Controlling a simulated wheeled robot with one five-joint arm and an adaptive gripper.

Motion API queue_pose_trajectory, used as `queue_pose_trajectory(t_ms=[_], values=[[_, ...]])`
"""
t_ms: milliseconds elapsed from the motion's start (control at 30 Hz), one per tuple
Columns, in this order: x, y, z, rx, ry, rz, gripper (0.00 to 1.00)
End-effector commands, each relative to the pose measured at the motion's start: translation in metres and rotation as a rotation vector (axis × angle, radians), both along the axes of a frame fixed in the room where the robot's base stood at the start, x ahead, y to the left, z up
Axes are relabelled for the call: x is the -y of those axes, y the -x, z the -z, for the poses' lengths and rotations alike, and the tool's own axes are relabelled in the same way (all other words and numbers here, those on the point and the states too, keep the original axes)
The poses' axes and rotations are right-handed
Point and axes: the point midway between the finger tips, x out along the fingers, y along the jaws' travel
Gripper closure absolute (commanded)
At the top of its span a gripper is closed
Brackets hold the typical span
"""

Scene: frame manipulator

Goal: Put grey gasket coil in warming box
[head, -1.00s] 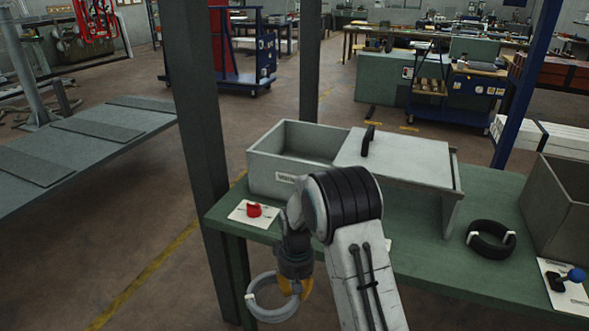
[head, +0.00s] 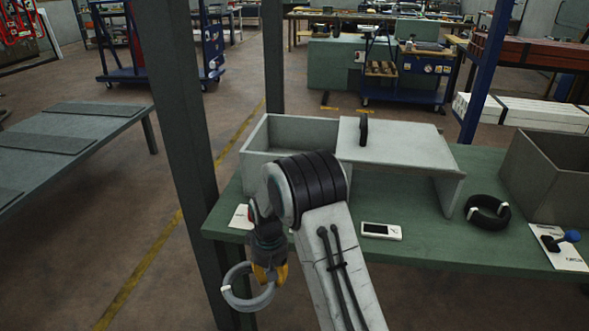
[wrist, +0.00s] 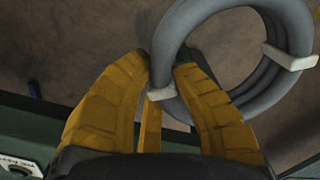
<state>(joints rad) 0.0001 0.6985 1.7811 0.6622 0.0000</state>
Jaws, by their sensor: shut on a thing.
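The grey gasket coil (head: 236,297) is a ring of several loops with white ties. My gripper (head: 268,274) is shut on its edge and holds it off the table, in front of the table's left front corner. In the wrist view, the yellow fingers (wrist: 160,82) close at a white tie on the grey gasket coil (wrist: 176,30), with floor behind it. The warming box (head: 251,160) is a grey open-topped box on the green table. Its lid panel (head: 405,146) with a dark handle is slid to the right, leaving the left part open. My arm hides part of its front.
A black coil (head: 488,213) lies on the green table (head: 430,235). A second grey bin (head: 545,175) and a blue-knobbed lever (head: 571,237) are at the right. A small white display unit (head: 381,231) sits near the front edge. A dark post (head: 190,150) stands close at the left.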

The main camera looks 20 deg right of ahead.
Motion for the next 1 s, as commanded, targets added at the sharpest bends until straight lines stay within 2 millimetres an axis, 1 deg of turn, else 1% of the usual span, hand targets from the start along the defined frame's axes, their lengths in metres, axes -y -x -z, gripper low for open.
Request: queue_pose_trajectory(t_ms=[33,233,567,800,833,867,1000], values=[[0.0,0.0,-0.007,0.001,0.0,0.0,1.0],[0.0,0.0,-0.019,0.001,0.0,0.0,1.0],[0.0,0.0,-0.049,0.001,0.0,0.0,1.0],[0.0,0.0,-0.08,0.001,0.0,0.0,1.0],[0.005,-0.004,-0.079,0.006,0.0,0.052,1.0],[0.009,-0.007,-0.081,0.01,0.0,0.097,1.0],[0.027,-0.018,-0.102,0.021,-0.002,0.311,1.0]])
